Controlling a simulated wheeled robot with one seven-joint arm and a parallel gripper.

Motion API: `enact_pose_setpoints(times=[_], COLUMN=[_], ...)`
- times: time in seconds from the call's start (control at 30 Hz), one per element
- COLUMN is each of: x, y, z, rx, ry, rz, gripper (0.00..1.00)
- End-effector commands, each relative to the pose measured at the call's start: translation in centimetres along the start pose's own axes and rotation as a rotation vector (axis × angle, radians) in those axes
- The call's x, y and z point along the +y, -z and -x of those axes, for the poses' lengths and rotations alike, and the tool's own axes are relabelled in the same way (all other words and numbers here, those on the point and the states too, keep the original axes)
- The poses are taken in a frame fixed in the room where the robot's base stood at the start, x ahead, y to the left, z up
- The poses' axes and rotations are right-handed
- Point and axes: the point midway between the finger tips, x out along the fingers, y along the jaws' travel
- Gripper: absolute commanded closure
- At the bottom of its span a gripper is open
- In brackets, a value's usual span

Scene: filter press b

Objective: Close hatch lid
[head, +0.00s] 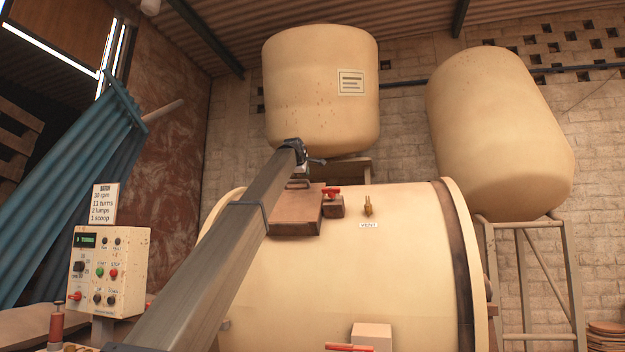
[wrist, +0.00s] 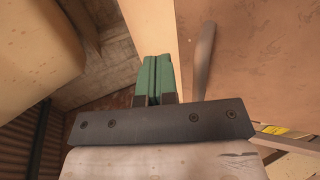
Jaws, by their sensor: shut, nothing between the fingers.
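The hatch (head: 296,212) is a brown, boxy fitting on top of the big cream drum (head: 390,260), partly hidden behind my arm. I cannot tell the lid's exact angle from the head view. In the wrist view a brown panel (wrist: 265,55) with a pale edge, which looks like the hatch lid, fills the upper right. A grey bar (wrist: 204,55) stands in front of it. My gripper (wrist: 157,60) has green fingers pressed together and empty, close to the pale edge; contact cannot be told. In the head view the arm's end is just above the hatch.
A red handle (head: 331,192) on a brown block and a brass vent fitting (head: 368,206) stand right of the hatch. A cream tank (head: 320,90) hangs close behind my wrist. Another tank (head: 500,130) is at right, and a control box (head: 110,270) at lower left.

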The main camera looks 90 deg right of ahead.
Motion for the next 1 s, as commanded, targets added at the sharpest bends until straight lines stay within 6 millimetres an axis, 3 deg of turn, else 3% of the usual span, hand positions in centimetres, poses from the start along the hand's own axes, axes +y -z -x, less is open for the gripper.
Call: enact_pose_setpoints(times=[0.5, 1.0], x=[3.0, 3.4], y=[-0.2, -0.2], z=[8.1, 9.1], rx=[-0.001, -0.001], ry=[-0.002, -0.001], rz=[0.000, 0.000], gripper=[1.00, 1.00])
